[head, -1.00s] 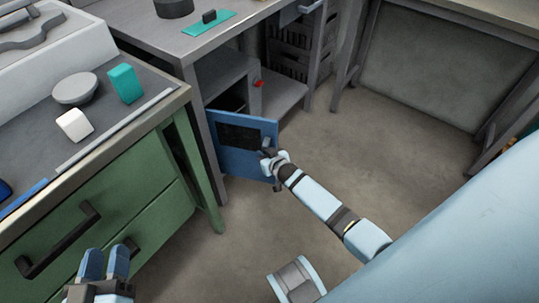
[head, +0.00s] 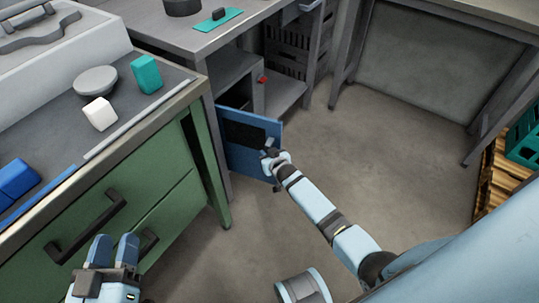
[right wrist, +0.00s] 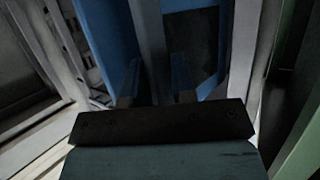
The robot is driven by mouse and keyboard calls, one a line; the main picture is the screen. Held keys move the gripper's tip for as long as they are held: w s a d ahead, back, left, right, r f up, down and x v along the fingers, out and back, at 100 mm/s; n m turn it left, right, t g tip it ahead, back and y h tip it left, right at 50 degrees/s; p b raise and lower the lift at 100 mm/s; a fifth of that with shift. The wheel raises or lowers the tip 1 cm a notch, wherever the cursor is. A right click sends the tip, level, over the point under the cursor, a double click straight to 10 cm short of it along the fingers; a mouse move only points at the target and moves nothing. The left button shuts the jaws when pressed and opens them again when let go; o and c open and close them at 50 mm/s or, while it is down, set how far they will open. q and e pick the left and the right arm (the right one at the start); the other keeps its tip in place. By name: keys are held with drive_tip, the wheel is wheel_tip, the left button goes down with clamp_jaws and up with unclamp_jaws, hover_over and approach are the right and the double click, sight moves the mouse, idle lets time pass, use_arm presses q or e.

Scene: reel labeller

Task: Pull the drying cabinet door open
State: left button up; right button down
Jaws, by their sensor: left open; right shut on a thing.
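The blue drying cabinet door (head: 240,160) with its dark window (head: 243,135) stands swung open from the grey cabinet under the bench. My right gripper (head: 271,158) is at the door's free edge, shut on its handle. In the right wrist view, the grey handle bar (right wrist: 149,45) runs between the fingers, in front of the blue door (right wrist: 98,30). The fingertips there are dark and partly hidden. My left gripper (head: 115,250) is open and empty, in front of the green drawer unit (head: 170,215).
The cabinet's inside shows grey shelves (head: 235,65) and a small red thing (head: 262,79). The green unit's leg stands close left of the door. The floor (head: 390,170) right of the door is clear. A green crate (head: 525,145) on a wooden pallet (head: 495,180) is at far right.

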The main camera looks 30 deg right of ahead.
use_arm(q)
drive_tip(key=shift+s+f, duration=0.15)
drive_tip(key=shift+f, duration=0.05)
use_arm(e)
drive_tip(key=shift+w+a+r, duration=0.15)
drive_tip(key=shift+w+r, duration=0.05)
drive_tip(key=shift+r, duration=0.05)
drive_tip(key=c, duration=1.2)
unclamp_jaws()
drive_tip(key=shift+o, duration=1.2)
drive_tip(key=shift+f, duration=0.15)
use_arm(q)
drive_tip(key=shift+a+f, duration=0.15)
drive_tip(key=shift+f, duration=0.05)
drive_tip(key=shift+r, duration=0.1)
use_arm(e)
drive_tip(key=shift+s, duration=0.15)
drive_tip(key=shift+s, duration=0.2)
use_arm(q)
drive_tip(key=s+a+f+g+y+p, duration=0.2)
drive_tip(key=a+f+g+y+p, duration=0.1)
drive_tip(key=f, duration=0.5)
drive_tip(key=shift+a+f+g+p, duration=0.35)
drive_tip(key=shift+a+g+p, duration=0.1)
drive_tip(key=shift+g+p, duration=0.45)
use_arm(e)
drive_tip(key=v, duration=1.3)
use_arm(q)
drive_tip(key=shift+s, duration=0.1)
